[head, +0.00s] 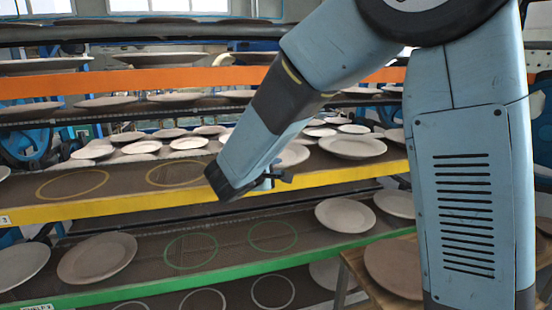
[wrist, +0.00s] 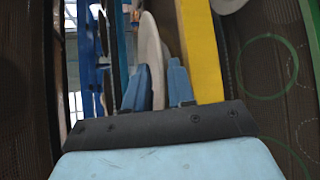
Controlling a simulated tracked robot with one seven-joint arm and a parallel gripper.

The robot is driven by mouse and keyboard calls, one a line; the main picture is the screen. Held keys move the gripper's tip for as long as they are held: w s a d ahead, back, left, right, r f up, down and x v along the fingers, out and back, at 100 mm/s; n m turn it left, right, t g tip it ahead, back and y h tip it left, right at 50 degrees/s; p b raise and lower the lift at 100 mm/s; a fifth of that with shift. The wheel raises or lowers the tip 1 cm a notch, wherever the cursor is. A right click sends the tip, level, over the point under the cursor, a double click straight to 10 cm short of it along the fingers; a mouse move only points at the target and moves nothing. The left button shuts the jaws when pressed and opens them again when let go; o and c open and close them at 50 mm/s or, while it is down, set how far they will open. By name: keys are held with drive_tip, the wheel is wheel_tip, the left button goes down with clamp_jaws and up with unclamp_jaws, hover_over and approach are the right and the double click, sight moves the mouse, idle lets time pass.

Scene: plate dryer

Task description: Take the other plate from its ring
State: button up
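My gripper (head: 277,179) is at the front edge of the yellow-edged shelf (head: 345,177), right of centre in the head view. A pale plate (head: 293,155) is just behind it, partly hidden by my arm. In the wrist view, this plate's rim (wrist: 152,45) lies between the two blue fingers of my gripper (wrist: 163,85). I cannot tell whether both fingers press on it. Two empty yellow rings, one at left (head: 72,185) and one nearer my gripper (head: 176,173), show on this shelf. No ring is visible under the plate.
Another plate (head: 352,147) lies to the right on the yellow-edged shelf, and several lie behind. The green-edged shelf (head: 225,277) below has two empty green rings (head: 190,251) and plates at both sides. An orange shelf edge (head: 150,80) runs above. A wooden surface (head: 372,270) stands at lower right.

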sight(284, 165)
drive_tip(key=shift+d+x, duration=0.1)
drive_tip(key=shift+x, duration=1.7)
drive_tip(key=shift+d+x, duration=0.15)
drive_tip(key=shift+x, duration=1.6)
drive_tip(key=shift+s+r, duration=0.1)
drive_tip(key=shift+c, duration=0.2)
clamp_jaws()
drive_tip(key=shift+r, duration=0.1)
